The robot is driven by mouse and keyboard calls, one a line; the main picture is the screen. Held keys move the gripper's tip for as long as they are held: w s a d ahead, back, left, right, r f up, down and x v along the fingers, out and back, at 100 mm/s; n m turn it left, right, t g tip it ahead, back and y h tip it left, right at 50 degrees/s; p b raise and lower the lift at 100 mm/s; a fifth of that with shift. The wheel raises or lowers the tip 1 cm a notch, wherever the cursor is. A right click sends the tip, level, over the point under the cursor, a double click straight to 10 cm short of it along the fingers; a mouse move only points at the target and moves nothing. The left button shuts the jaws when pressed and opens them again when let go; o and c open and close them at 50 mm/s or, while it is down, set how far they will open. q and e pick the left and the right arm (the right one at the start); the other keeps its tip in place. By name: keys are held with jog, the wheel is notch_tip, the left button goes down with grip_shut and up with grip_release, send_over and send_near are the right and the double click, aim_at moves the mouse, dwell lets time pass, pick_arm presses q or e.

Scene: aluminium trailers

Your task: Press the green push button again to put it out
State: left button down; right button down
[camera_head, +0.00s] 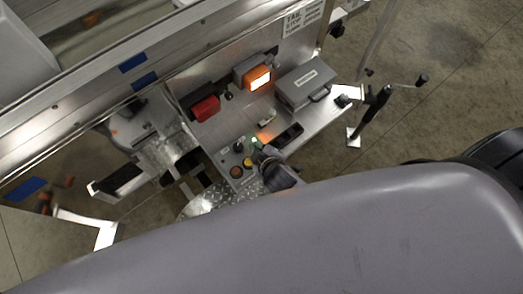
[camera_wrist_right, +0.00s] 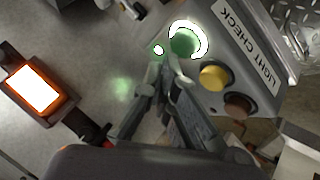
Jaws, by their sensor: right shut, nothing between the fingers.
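The green push button (camera_wrist_right: 184,41) sits on a grey box with a "LIGHT CHECK" label (camera_wrist_right: 245,45). Its pale ring is bright, its cap is green, and a green glow shows on the metal nearby. In the head view the green button (camera_head: 256,142) is a small bright green spot, partly covered by my gripper. My right gripper (camera_wrist_right: 166,70) is shut and empty, its fingertips at the lower edge of the button in the picture. I cannot tell whether they touch it. The right gripper (camera_head: 262,152) also shows over the box in the head view. My left gripper is not in view.
A yellow button (camera_wrist_right: 214,77) and a brown-orange button (camera_wrist_right: 238,105) sit close beside the green one. A lit amber lamp (camera_head: 258,78), a red lamp (camera_head: 205,108) and a grey case (camera_head: 305,83) stand behind. A black-handled lever (camera_head: 376,107) rises at the right.

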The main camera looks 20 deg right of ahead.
jog(key=shift+f, duration=0.4)
jog(key=shift+f+b, duration=0.3)
dwell(0.4)
jog(key=shift+r+p, duration=0.75)
jog(key=shift+p, duration=0.2)
notch_tip(320, 180, up, 6)
jog(key=p, duration=0.6)
